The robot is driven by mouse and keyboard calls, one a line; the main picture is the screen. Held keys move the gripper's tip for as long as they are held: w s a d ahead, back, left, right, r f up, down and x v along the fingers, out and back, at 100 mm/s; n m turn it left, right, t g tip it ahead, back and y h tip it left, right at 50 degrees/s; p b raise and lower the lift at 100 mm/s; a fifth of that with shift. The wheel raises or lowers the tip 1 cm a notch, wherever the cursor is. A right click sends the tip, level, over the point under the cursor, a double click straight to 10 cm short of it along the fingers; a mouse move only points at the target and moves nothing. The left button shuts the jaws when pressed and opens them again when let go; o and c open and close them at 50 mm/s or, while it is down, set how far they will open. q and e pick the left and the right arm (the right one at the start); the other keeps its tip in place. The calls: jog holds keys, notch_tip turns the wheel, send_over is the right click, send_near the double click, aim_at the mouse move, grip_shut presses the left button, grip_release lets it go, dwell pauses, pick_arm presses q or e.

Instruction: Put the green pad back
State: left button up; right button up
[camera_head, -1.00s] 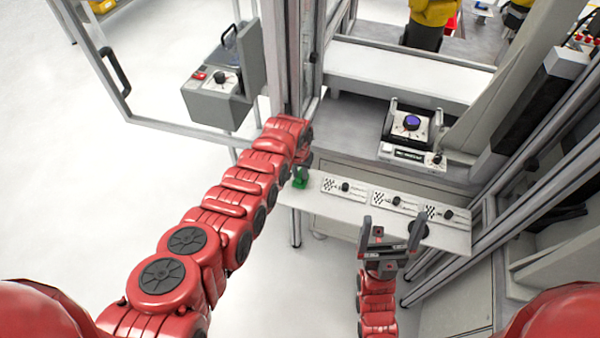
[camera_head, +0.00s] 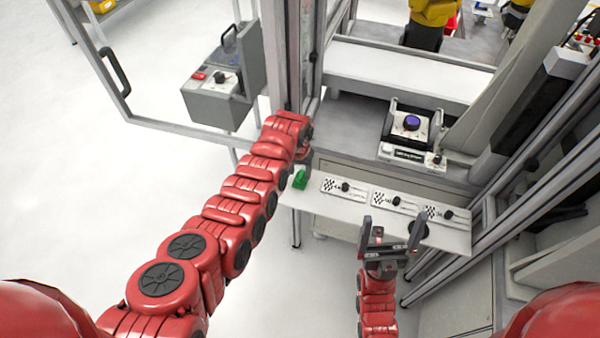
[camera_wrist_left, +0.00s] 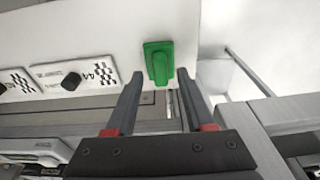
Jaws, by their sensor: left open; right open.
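The green pad (camera_head: 300,179) lies at the left end of a white shelf (camera_head: 325,205). In the left wrist view the pad (camera_wrist_left: 158,62) is a green block with a raised ridge. My left gripper (camera_wrist_left: 160,78) is open, its fingers spread to either side of the pad's near end in that view, with nothing held. I cannot tell its exact distance from the pad. In the head view, the left fingers are mostly hidden by my own arm. My right gripper (camera_head: 392,224) is open and empty, in front of the shelf's right part.
Several white label plates with black knobs (camera_head: 345,187) line the shelf right of the pad. A device with a purple button (camera_head: 411,122) stands on the grey counter behind. A metal frame post (camera_head: 290,60) rises close to my left arm. A grey control box (camera_head: 218,98) is at left.

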aim_at(299, 179)
pick_arm(q)
jog(key=shift+s+r, duration=0.1)
jog(key=shift+r, duration=0.3)
notch_tip(299, 179, up, 9)
jog(key=s+b, duration=0.1)
jog(key=b, duration=0.2)
jog(key=shift+s+a+r, duration=0.2)
jog(key=shift+s+a, duration=0.05)
